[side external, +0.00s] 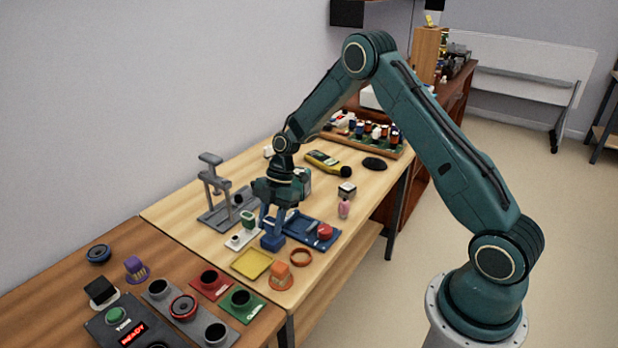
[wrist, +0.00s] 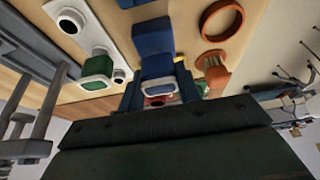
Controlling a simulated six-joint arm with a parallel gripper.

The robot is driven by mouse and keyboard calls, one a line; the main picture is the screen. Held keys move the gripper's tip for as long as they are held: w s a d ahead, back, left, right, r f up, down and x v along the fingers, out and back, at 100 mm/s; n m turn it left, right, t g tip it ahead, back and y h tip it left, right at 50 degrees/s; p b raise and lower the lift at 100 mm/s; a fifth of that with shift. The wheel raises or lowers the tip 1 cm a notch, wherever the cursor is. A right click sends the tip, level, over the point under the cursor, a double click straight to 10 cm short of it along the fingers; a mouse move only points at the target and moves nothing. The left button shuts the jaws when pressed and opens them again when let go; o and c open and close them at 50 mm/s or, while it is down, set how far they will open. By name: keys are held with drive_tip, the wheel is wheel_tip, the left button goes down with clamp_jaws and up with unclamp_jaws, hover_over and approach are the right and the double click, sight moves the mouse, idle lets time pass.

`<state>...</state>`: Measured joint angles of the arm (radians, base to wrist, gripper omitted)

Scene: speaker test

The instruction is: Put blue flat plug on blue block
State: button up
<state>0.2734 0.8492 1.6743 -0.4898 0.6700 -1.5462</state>
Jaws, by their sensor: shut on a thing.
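My gripper (side external: 272,230) points down over the front part of the table. It is shut on the blue flat plug (wrist: 159,89), whose pale end face shows between the fingers (wrist: 158,80) in the wrist view. In the side view the fingers mostly hide the plug. The blue block (side external: 273,243) is directly below the fingers, and it also shows in the wrist view (wrist: 152,40). The plug looks close to the block; I cannot tell whether they touch.
A blue tray (side external: 299,221) with a red piece (side external: 325,231) is right of my gripper. A green piece (side external: 248,219) on a white base is to the left, with a grey stand (side external: 213,190) behind. A yellow tray (side external: 251,264), orange plug (side external: 281,272) and orange ring (side external: 301,257) lie in front.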

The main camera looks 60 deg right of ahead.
drive_tip(key=shift+f, duration=0.2)
drive_tip(key=o, duration=1)
drive_tip(key=shift+r, duration=0.15)
drive_tip(key=v, duration=1.2)
drive_tip(key=shift+r, duration=0.1)
